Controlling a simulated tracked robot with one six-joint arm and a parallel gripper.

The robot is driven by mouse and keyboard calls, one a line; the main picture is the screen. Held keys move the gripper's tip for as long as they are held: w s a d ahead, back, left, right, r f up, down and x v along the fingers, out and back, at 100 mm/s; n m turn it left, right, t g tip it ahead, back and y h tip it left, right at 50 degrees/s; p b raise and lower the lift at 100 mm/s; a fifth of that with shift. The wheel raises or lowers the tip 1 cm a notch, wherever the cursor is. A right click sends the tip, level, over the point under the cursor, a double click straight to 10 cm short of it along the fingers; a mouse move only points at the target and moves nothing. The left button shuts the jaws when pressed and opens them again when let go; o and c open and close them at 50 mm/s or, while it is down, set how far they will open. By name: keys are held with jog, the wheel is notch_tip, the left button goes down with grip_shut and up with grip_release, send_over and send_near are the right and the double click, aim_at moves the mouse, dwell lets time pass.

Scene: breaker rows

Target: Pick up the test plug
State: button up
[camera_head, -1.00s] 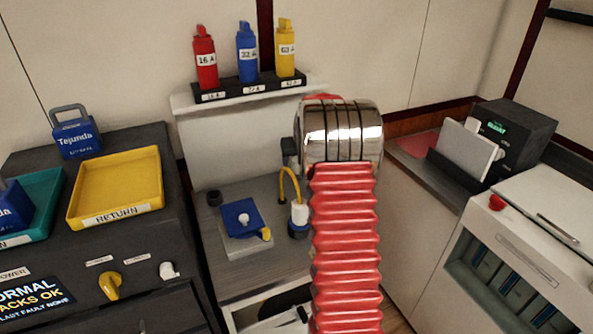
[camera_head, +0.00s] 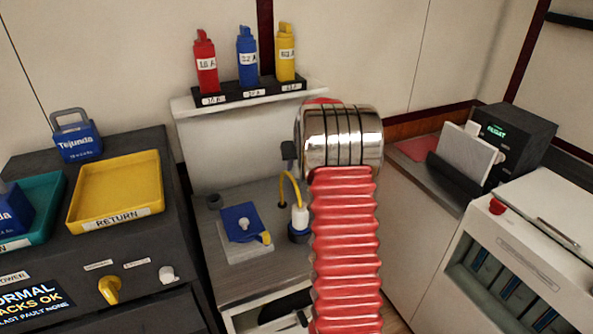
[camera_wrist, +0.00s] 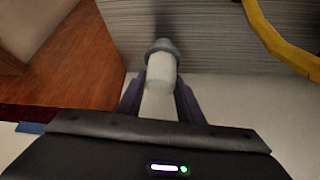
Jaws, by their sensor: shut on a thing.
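The test plug, a pale cylinder with a grey collar at its far end, shows in the wrist view (camera_wrist: 160,72). My gripper (camera_wrist: 160,88) is shut on it, with a dark purple finger on each side. The collar end points toward a grey wood-grain surface; I cannot tell if it touches. In the head view my red arm and chrome wrist hide the gripper's fingers and the held plug.
A white and blue piece with a yellow cable (camera_head: 299,219) stands just left of my arm. A blue plate with a yellow tab (camera_head: 241,222) lies on the bench. Red, blue and yellow breakers stand on the shelf behind. A yellow RETURN tray (camera_head: 117,190) is left.

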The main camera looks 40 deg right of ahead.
notch_tip(320, 180, up, 10)
jog(key=shift+r, duration=0.1)
dwell(0.4)
dwell(1.6)
